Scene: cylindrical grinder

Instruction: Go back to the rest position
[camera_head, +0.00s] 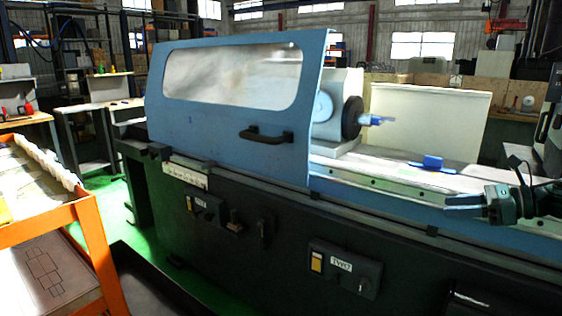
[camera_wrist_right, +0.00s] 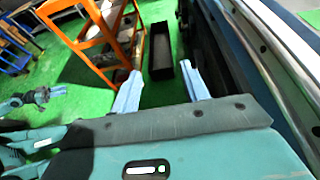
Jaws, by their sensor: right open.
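My right gripper (camera_head: 452,207) is at the right of the head view, in front of the machine bed of the blue cylindrical grinder (camera_head: 215,125). In the right wrist view its two light-blue fingers (camera_wrist_right: 160,88) are spread apart with nothing between them. What looks like my left gripper (camera_wrist_right: 42,95) shows small at the left edge of the right wrist view, over the green floor. Its jaws are too small to read. It does not show in the head view.
The grinder's bed (camera_head: 400,178) and dark front panel stand close by my right arm. A blue piece (camera_head: 433,161) lies on the bed. An orange cart (camera_head: 45,223) stands at the left. A dark open bin (camera_wrist_right: 160,52) is on the floor. Green floor shows between.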

